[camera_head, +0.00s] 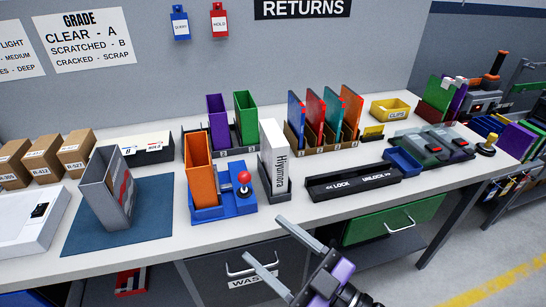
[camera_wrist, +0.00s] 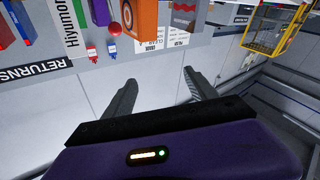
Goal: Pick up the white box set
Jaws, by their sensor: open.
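A tall white box set (camera_head: 272,152) with "Hiyumora" on its spine stands upright in a dark grey holder (camera_head: 277,188) near the middle of the bench. It also shows in the wrist view (camera_wrist: 76,28), turned on its side at the top left. My gripper (camera_head: 264,236) is open and empty. It is at the front edge of the bench, nearer the camera than the box set and apart from it. In the wrist view my gripper's two grey fingers (camera_wrist: 160,78) are spread wide with nothing between them.
An orange case (camera_head: 199,165) and a blue stand with a red-knobbed lever (camera_head: 244,179) are close on the left. A black lock/unlock bar (camera_head: 352,183) lies to the right. Purple and green cases (camera_head: 245,115) and a coloured row (camera_head: 325,117) stand behind.

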